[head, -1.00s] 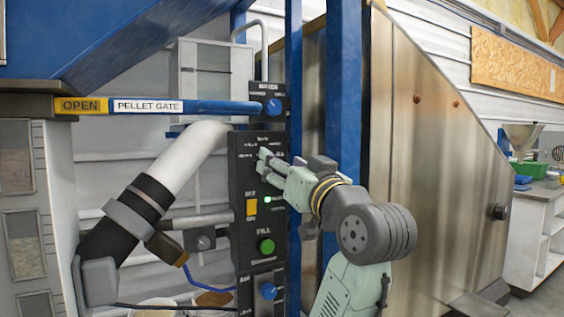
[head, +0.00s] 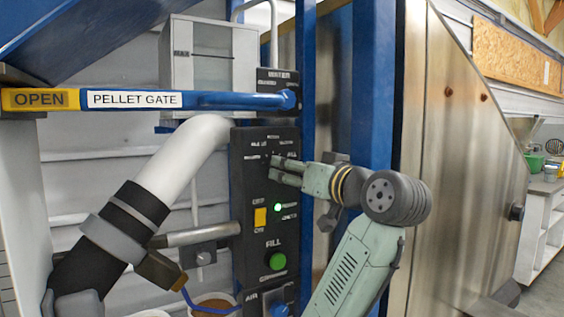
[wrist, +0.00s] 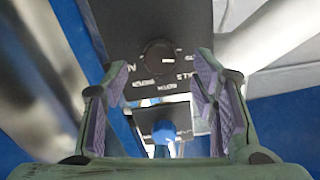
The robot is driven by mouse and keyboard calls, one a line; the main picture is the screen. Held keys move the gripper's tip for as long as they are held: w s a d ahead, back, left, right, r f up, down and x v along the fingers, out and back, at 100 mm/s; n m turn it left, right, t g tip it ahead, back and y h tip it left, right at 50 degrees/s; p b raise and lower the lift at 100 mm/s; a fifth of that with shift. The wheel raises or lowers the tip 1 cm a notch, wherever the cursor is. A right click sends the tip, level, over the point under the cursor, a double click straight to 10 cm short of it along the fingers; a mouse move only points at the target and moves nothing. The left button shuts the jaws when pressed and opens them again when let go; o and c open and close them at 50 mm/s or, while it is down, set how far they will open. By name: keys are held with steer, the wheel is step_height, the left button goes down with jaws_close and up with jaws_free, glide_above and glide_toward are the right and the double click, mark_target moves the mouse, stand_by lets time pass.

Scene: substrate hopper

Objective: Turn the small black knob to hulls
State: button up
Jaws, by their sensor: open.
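The small black knob (wrist: 159,54) shows in the wrist view on a black control panel, with white labels around it that I cannot read for certain. In the head view the panel (head: 249,222) stands upright on a blue post, and my gripper (head: 272,168) is at its upper part, hiding most of the knob. In the wrist view my gripper (wrist: 160,88) is open and empty. Its two purple-padded fingers lie to either side below the knob, apart from it. I cannot tell the exact gap between fingertips and panel.
A yellow switch (head: 260,217), a green light and a green button (head: 276,261) are lower on the black panel. The blue pellet gate lever (head: 225,101) crosses at left. A blue post (head: 371,110) stands behind my arm.

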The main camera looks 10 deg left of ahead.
steer(key=p+x, duration=0.1)
steer(key=x, duration=0.3)
steer(key=shift+w+a, duration=0.3)
steer(key=c, duration=1.2)
steer(key=shift+o, duration=0.2)
steer(key=shift+m+p, duration=0.4)
steer(key=shift+m, duration=3.4)
